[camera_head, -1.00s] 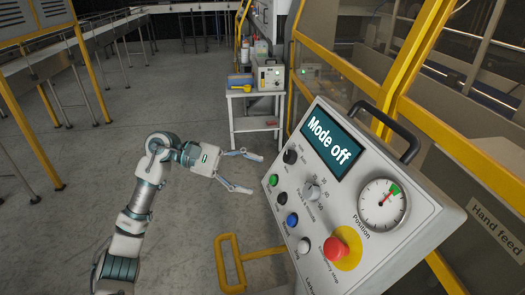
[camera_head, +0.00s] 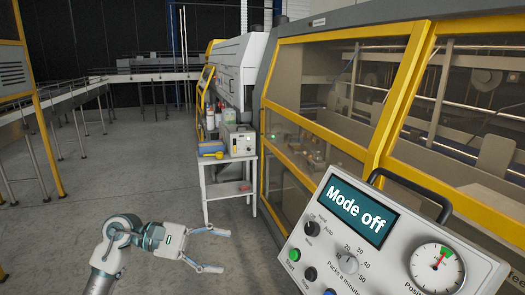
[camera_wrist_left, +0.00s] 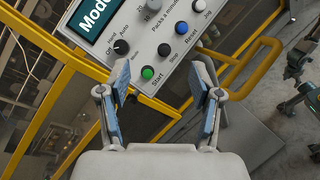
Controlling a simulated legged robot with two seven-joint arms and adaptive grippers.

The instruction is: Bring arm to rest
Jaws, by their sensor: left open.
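My left gripper (camera_head: 218,250) is open and empty in the head view, left of the control panel (camera_head: 300,238) and apart from it. Its arm comes in from the bottom left. The panel's display (camera_head: 356,209) reads "Mode off". In the left wrist view the two fingers of the gripper (camera_wrist_left: 165,105) are spread, with the panel (camera_wrist_left: 178,45) beyond them. The green Start button (camera_wrist_left: 147,73) shows between the fingertips, and a black knob (camera_wrist_left: 121,47) sits near the left one. My right gripper is not in the head view.
A white side table (camera_head: 231,160) with a grey instrument box (camera_head: 239,140) stands behind the gripper. The yellow-framed machine enclosure (camera_head: 350,145) fills the right side. A conveyor (camera_head: 60,108) runs along the left. Grey floor (camera_head: 120,180) between them is free.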

